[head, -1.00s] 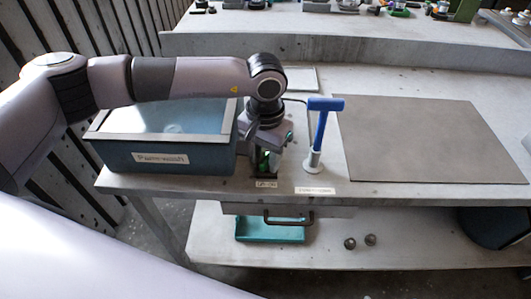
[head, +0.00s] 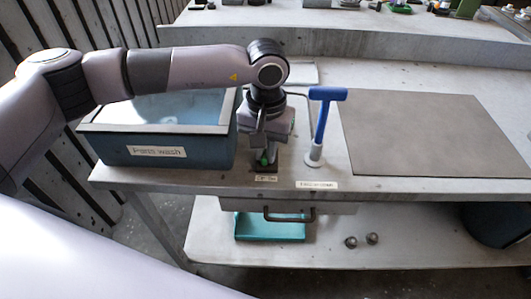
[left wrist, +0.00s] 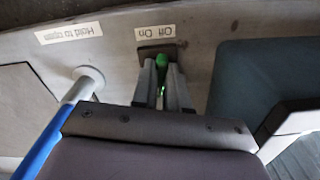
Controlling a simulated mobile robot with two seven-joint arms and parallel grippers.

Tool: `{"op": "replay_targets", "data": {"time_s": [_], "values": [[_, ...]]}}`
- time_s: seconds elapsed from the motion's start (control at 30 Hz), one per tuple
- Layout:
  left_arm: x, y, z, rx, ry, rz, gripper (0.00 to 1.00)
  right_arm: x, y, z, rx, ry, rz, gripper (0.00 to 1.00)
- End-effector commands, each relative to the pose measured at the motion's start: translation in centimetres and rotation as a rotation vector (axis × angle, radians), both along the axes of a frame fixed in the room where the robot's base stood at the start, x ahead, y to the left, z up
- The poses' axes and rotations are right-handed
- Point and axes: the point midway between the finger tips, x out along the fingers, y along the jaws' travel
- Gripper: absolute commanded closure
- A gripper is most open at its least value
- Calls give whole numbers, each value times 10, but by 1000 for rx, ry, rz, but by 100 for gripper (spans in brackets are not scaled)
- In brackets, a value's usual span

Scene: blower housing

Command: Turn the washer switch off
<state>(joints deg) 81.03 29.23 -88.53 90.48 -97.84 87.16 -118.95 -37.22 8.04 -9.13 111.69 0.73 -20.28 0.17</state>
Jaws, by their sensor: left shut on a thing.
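The washer switch is a green-tipped lever (left wrist: 161,62) on a dark base plate, beside a small "Off On" label (left wrist: 155,32). In the head view its green tip (head: 264,158) shows low between my fingers, at the front edge of the bench right of the wash tub. My left gripper (left wrist: 162,82) is shut on the lever, with one finger on each side of it. In the head view the left gripper (head: 264,150) points down over the switch. The lever's lower part is partly hidden, and I cannot tell which way it leans. My right gripper is not in view.
The blue "Parts wash" tub (head: 170,149) stands close left of the gripper. A blue T-handle (head: 325,115) on a white collar rises close right, by a "Hold to open" label (left wrist: 69,33). A flat grey mat (head: 430,135) lies right. A drawer handle (head: 288,217) and teal tray (head: 270,228) are below.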

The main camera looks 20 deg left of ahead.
Motion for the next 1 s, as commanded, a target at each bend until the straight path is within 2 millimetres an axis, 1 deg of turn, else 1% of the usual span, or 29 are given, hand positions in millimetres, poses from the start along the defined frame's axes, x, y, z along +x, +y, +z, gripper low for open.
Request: {"op": "replay_targets", "data": {"time_s": [0.03,0.1,0.4,0.6,0.77,1.0], "values": [[0,0,-4,-1,-1,41,100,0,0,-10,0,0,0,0],[0,-1,-4,-1,-1,107,100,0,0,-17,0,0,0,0],[1,-3,-3,-1,-1,391,100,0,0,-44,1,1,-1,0],[1,-4,-2,-1,-1,561,100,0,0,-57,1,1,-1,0],[2,-5,-2,-1,-1,671,100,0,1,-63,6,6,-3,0],[2,-5,0,-1,0,778,100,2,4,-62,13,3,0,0]]}}
